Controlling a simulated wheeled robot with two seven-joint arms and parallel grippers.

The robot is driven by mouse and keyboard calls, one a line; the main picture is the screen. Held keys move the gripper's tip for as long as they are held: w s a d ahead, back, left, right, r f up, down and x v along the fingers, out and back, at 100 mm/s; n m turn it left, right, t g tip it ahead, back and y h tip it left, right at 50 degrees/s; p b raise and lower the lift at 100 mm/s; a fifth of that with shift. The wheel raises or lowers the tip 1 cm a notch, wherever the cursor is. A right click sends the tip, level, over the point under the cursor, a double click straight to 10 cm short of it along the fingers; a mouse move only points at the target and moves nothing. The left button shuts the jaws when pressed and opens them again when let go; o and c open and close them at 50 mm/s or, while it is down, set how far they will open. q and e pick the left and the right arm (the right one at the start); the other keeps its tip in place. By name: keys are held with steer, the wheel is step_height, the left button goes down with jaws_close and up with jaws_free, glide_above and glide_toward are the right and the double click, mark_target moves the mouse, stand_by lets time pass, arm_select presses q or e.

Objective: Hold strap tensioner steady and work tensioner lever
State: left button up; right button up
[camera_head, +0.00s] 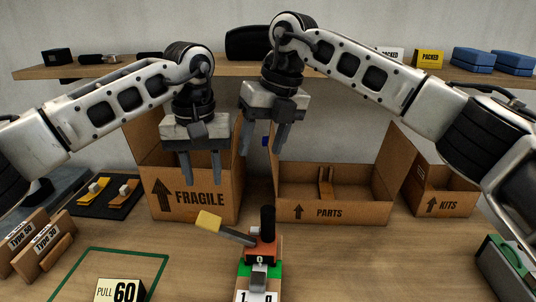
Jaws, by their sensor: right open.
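The strap tensioner (262,246) stands on the table at the bottom middle, with an orange-red body, a small "0" display and a green part beneath. A black upright post (267,221) rises from it. The tensioner lever (236,235) is a grey bar slanting up to the left, ending in a yellow block (208,221). My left gripper (202,181) points down, open and empty, above and apart from the yellow block. My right gripper (261,152) points down, open and empty, higher up above the black post. The tensioner's lower end is cut off by the frame.
A "FRAGILE" box (205,211), an open "PARTS" box (345,212) and a "KITS" box (443,198) stand behind. A "PULL 60" sign (118,290) is at lower left, near a green outline. A shelf (200,70) crosses behind the arms.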

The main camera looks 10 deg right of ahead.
mark_target(268, 220)
steer(key=f+h, duration=0.1)
steer(key=f, duration=0.5)
steer(key=s+f+h, duration=0.1)
steer(key=f, duration=0.5)
steer(key=s+f+h, duration=0.1)
steer(key=f, duration=0.5)
steer(key=shift+d+m+g, duration=0.35)
steer(key=shift+m+g, duration=0.05)
